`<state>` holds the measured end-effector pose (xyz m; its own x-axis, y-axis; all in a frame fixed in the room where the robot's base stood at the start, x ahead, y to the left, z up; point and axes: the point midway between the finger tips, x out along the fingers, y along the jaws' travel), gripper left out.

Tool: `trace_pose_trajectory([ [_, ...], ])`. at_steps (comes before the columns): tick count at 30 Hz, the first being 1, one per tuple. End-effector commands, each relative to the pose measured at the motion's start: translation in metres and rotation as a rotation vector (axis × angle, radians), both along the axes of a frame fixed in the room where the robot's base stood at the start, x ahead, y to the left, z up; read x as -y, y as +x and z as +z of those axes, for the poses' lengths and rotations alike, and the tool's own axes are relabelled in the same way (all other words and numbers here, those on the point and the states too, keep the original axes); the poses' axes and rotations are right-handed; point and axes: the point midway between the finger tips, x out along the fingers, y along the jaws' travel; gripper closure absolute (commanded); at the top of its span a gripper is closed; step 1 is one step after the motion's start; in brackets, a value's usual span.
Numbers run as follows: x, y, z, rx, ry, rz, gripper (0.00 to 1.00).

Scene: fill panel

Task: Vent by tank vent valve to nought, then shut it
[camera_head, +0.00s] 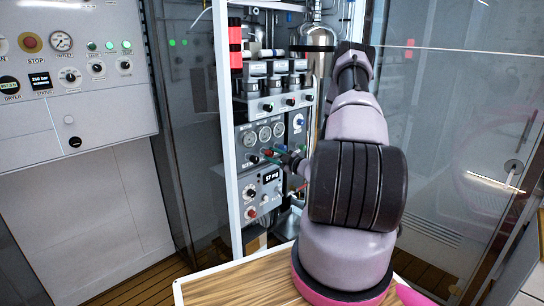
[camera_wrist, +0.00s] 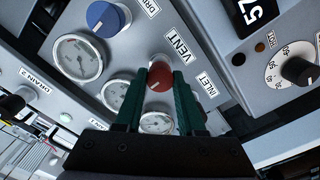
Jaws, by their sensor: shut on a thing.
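The vent valve is a red round knob (camera_wrist: 159,78) beside the label VENT (camera_wrist: 180,48) in the wrist view. My gripper (camera_wrist: 161,86) has its two dark green fingers closed on either side of this knob. In the head view my gripper (camera_head: 279,153) reaches the grey panel from the right, just under the gauges; the knob is hard to make out there. Three round gauges sit near the knob: one upper left (camera_wrist: 78,58), one in the middle (camera_wrist: 116,94), and one partly behind my gripper (camera_wrist: 157,123). Their needle readings are too small to tell.
A lower panel holds a display (camera_head: 270,177) reading 57 and a dial knob (camera_wrist: 298,71). A white frame post (camera_head: 226,125) stands left of the panel. A wooden top (camera_head: 235,286) lies in front.

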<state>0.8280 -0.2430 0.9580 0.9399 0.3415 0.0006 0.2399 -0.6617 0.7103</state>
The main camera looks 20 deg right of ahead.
Motion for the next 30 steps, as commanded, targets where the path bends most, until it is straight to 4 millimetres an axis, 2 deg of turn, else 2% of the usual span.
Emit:
trace_pose_trajectory([
  [16, 0.0017, -0.0014, -0.0020, -0.013, 0.022, -0.003, 1.00],
  [17, 0.0017, -0.0014, -0.0020, -0.013, 0.022, -0.003, 0.54],
  [18, 0.0016, -0.0013, -0.0020, -0.013, 0.022, -0.003, 0.39],
  [19, 0.0015, -0.0013, -0.0019, -0.012, 0.021, -0.003, 0.33],
  [30, 0.0021, -0.0039, -0.0008, -0.009, 0.021, -0.001, 0.33],
])
